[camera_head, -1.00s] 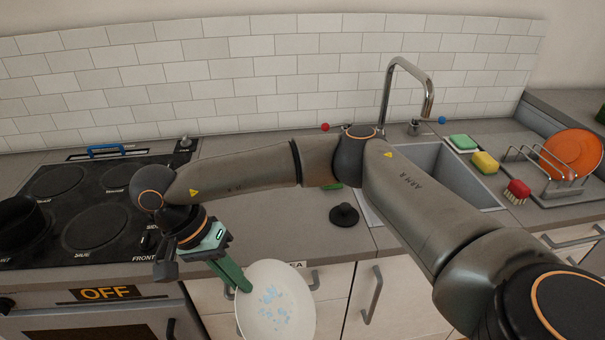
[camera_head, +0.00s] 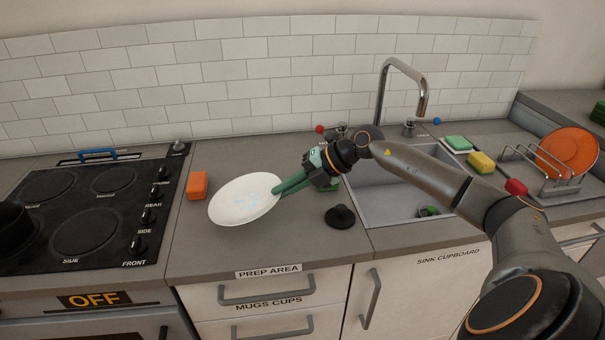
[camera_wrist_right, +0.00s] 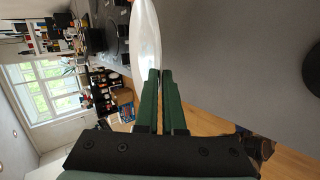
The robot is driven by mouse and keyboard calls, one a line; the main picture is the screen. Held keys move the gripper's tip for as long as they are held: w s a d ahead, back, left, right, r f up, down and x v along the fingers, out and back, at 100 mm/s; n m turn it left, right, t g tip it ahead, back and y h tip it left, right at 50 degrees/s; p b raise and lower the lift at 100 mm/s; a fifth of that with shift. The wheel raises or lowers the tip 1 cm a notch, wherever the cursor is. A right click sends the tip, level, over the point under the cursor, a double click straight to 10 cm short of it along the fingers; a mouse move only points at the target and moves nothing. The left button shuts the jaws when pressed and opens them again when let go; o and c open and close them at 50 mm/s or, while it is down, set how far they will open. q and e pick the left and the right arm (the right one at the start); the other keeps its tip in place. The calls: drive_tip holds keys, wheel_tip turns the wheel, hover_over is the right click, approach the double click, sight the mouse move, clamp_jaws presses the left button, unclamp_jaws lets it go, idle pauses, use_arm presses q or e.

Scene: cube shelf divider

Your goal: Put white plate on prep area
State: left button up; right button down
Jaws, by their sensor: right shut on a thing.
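In the right wrist view the plate (camera_wrist_right: 146,42) shows nearly edge-on beyond the green fingertips (camera_wrist_right: 160,76). My left gripper is not in view.
An orange block (camera_head: 197,185) stands just left of the plate. A black round knob-like object (camera_head: 340,217) is to its right, before the sink (camera_head: 385,205). The stove (camera_head: 85,213) lies left. A rack with an orange plate (camera_head: 567,152) is far right. The front counter strip is clear.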

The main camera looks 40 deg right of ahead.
drive_tip(key=d+r+m+t+h, duration=0.1)
drive_tip(key=d+m+t+h, duration=0.1)
drive_tip(key=d+m+t, duration=0.3)
drive_tip(key=w+f+b, duration=0.1)
drive_tip(key=f+b, duration=0.1)
drive_tip(key=w+f+g+b, duration=0.1)
drive_tip(key=f+b, duration=0.1)
drive_tip(key=w+f+n+g+b, duration=0.1)
drive_tip(key=f+b, duration=0.1)
drive_tip(key=shift+w+a+f, duration=0.2)
drive_tip(key=shift+w+f, duration=0.05)
drive_tip(key=shift+f+b, duration=0.4)
drive_tip(key=shift+f, duration=0.85)
drive_tip(key=c, duration=0.8)
unclamp_jaws()
drive_tip(key=shift+f, duration=0.1)
drive_tip(key=shift+c, duration=0.2)
drive_tip(key=o, duration=0.8)
drive_tip(key=shift+o, duration=0.2)
drive_tip(key=shift+s+f+h, duration=0.15)
drive_tip(key=shift+h, duration=0.15)
